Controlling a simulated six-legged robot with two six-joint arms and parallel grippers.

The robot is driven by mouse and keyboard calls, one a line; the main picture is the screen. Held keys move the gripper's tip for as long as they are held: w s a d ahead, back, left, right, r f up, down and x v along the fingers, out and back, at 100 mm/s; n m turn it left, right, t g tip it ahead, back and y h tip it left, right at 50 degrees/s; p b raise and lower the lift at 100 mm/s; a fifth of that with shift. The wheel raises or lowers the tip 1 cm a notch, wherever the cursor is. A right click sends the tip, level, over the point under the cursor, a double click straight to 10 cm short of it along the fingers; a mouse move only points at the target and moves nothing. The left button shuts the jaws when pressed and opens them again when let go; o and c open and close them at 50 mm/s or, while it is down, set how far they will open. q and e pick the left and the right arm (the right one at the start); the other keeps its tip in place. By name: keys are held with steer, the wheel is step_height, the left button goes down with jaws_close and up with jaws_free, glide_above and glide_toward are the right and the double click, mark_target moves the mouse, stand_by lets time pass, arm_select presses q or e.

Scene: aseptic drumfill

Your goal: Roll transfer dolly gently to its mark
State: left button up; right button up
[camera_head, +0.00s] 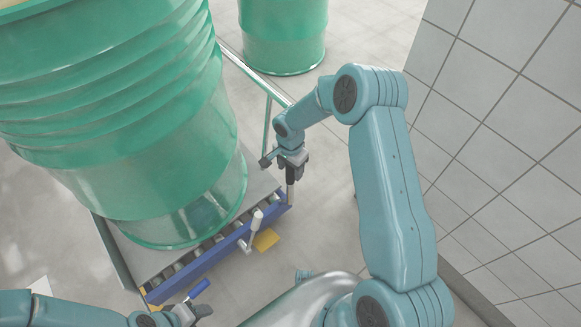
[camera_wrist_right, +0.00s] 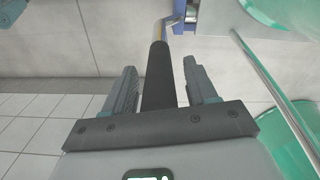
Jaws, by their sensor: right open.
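The transfer dolly, a low roller deck with a blue side rail (camera_head: 222,246), carries a large green ribbed drum (camera_head: 130,130). My right gripper (camera_head: 291,172) is at the dolly's right end, above an upright metal post. In the right wrist view my right gripper (camera_wrist_right: 160,68) is open, with a dark grip (camera_wrist_right: 158,80) on a bent metal rod between its fingers and a gap on each side. My left gripper (camera_head: 188,314) is low at the left, close to a blue-handled lever (camera_head: 199,289); its fingers are not clear.
A yellow patch (camera_head: 266,240) lies on the floor beside the dolly, near a white-topped lever (camera_head: 256,222). A second green drum (camera_head: 283,35) stands behind. A metal rail (camera_head: 252,76) runs along the dolly's far side. A tiled wall (camera_head: 500,130) bounds the right.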

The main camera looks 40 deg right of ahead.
jaws_close()
steer(key=shift+a, duration=0.1)
